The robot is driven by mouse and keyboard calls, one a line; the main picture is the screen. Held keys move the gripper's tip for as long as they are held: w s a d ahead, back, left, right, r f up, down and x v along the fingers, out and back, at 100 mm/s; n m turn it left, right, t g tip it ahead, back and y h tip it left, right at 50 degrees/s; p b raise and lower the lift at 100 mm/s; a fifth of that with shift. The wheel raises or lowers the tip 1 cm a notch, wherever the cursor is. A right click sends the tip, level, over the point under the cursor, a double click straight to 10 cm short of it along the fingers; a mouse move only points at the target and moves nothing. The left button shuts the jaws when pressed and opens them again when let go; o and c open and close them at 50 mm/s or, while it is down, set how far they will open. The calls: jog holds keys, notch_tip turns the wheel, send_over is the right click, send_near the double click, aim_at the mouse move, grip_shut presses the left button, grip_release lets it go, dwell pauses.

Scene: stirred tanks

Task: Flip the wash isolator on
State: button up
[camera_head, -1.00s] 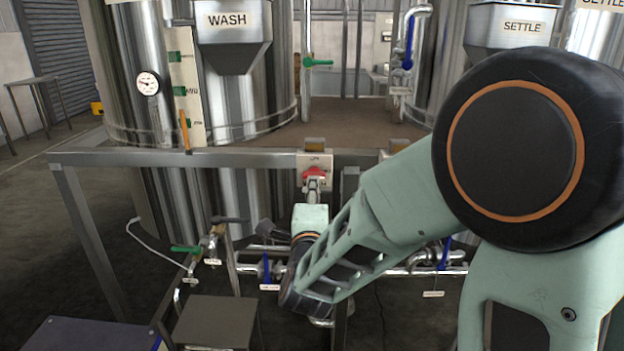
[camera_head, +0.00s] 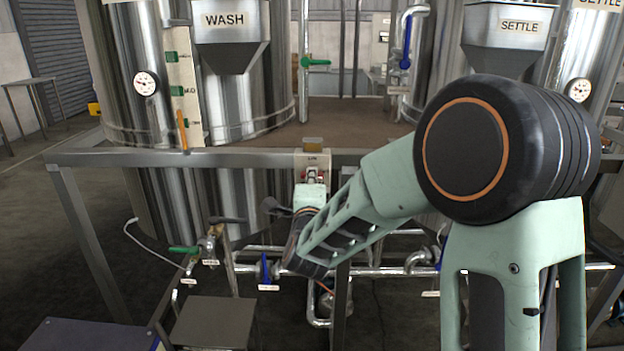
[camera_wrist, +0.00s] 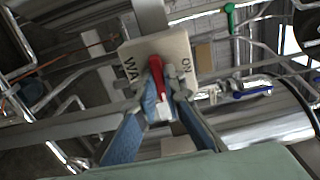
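The wash isolator (camera_head: 312,158) is a pale plate with a red handle on the front rail below the wash tank. In the wrist view its plate (camera_wrist: 180,50) carries lettering, partly hidden, that reads "WA" on one side and "ON" on the other. The red handle (camera_wrist: 155,68) shows at my fingertips. My gripper (camera_wrist: 162,90) has its two fingers close together at the handle, one on each side. It also shows at the plate in the head view (camera_head: 312,178), where it covers most of the handle. Whether the fingers press on it cannot be told.
The wash tank (camera_head: 235,100) stands behind the rail (camera_head: 220,157). Pipes with a blue valve handle (camera_head: 264,268) and a green one (camera_head: 184,250) run below. A small grey table (camera_head: 212,322) stands in front at the lower left.

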jog(key=shift+n+b, duration=0.3)
jog(key=shift+b, duration=0.05)
grip_shut()
jog(key=n+b, duration=0.4)
jog(key=n, duration=1.3)
jog(key=shift+n, duration=0.3)
jog(key=o, duration=0.6)
grip_release()
jog(key=s, duration=1.2)
